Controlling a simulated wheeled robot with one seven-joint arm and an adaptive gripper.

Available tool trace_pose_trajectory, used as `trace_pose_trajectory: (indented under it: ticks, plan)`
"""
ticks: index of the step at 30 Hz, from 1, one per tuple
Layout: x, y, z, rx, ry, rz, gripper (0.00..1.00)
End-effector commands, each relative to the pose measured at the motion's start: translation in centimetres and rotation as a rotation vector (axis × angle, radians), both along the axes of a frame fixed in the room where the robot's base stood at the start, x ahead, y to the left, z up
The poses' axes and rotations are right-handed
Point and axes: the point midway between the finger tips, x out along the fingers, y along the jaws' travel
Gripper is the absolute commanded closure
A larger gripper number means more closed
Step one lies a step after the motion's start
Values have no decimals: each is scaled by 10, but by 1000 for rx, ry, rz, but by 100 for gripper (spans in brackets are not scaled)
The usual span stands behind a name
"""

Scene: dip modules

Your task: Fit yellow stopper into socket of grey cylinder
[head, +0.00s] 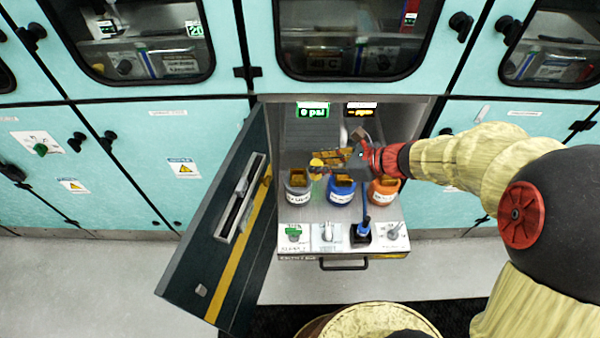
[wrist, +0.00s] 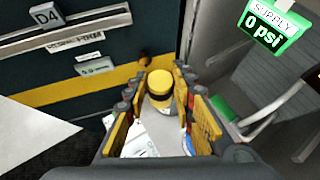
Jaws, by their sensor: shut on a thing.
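The yellow stopper (head: 316,165) is between the fingers of my gripper (head: 325,161), which is shut on it. In the wrist view, the stopper (wrist: 160,84) shows a round yellow top between the two orange-padded fingers. In the head view, the stopper appears just above and slightly right of the grey cylinder (head: 297,191). The grey cylinder stands upright at the left of a row on the pulled-out tray, with a white label and a dark yellow top part. Its socket cannot be made out clearly. I cannot tell whether stopper and cylinder touch.
A blue cylinder (head: 341,191) and an orange cylinder (head: 384,191) stand right of the grey one. An open dark door (head: 215,235) with a yellow stripe is close at left. Small switches and a blue lever (head: 363,232) line the tray's front. A green "0 psi" display (head: 313,111) is behind.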

Motion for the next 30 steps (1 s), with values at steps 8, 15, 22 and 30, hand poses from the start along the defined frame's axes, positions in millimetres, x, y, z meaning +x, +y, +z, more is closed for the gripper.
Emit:
trace_pose_trajectory:
  ticks: [8, 15, 22, 30]
  plan:
    - [39, 34, -44, 0, 2, 4, 100]
    - [54, 45, -63, -1, 0, 2, 100]
    - [62, 51, -80, -1, -1, 2, 100]
    - [61, 50, -104, -1, -1, 1, 100]
